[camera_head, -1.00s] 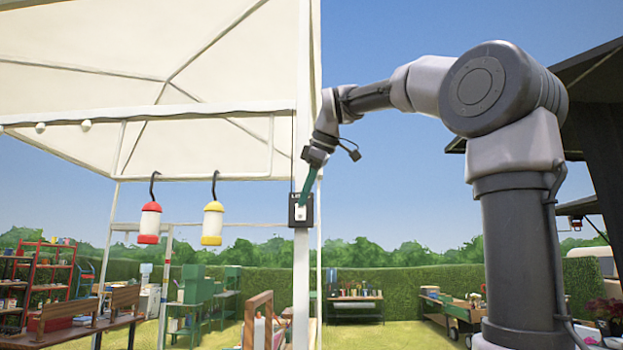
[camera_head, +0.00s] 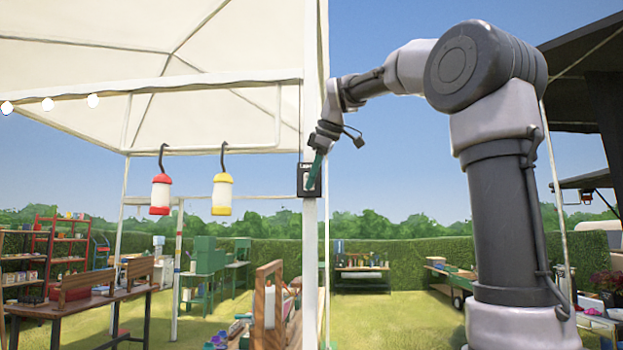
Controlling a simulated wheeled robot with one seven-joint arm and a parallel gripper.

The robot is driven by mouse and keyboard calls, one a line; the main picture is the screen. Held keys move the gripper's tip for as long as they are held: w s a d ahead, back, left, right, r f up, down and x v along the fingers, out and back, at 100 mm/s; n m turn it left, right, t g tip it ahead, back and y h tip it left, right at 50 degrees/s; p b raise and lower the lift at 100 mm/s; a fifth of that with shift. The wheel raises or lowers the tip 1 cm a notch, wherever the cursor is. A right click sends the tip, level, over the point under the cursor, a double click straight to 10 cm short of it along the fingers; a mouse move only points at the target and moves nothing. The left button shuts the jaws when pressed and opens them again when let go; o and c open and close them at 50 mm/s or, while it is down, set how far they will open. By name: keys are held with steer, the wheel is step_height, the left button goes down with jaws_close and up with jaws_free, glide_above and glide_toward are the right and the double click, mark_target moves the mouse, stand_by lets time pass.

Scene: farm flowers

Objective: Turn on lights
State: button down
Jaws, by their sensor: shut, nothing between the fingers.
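A dark switch box (camera_head: 302,180) with a pale switch plate is fixed on the white tent post. My gripper (camera_head: 312,185) has teal fingers and is shut and empty. Its tips are in front of the box's right part and cover some of the plate. I cannot tell whether they touch it. Round string bulbs (camera_head: 93,101) hang under the canopy bar at the left and look bright white. A red lantern (camera_head: 160,194) and a yellow lantern (camera_head: 222,194) hang from dark hooks.
The white tent post (camera_head: 310,260) stands close to my arm. A wooden bench table (camera_head: 85,300) is at lower left and a wooden frame (camera_head: 270,305) is near the post. Grass is open between the post and the far table (camera_head: 360,270).

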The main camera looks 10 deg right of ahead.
steer(key=shift+r, duration=0.9)
steer(key=shift+s, duration=0.1)
